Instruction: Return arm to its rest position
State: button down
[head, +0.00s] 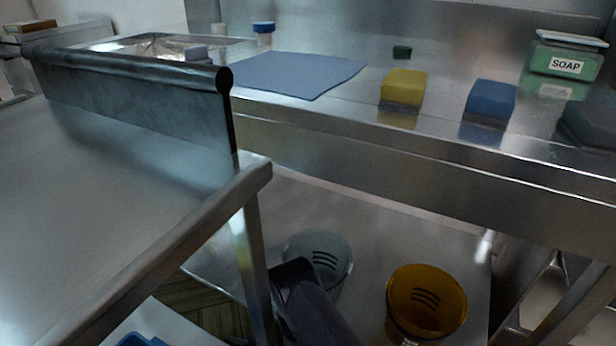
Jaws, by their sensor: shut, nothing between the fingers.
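My gripper does not show in the head view. No part that I can surely call my arm is visible either. A dark, smooth shape (305,302) stands low in the middle, beside the grey bucket; I cannot tell what it is.
Below are a grey bucket (330,252) and an amber bucket (426,303). A steel rail (170,245) crosses the left foreground.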

jog(key=shift+f+b, duration=0.35)
jog(key=shift+f, duration=0.85)
jog(key=shift+s, duration=0.1)
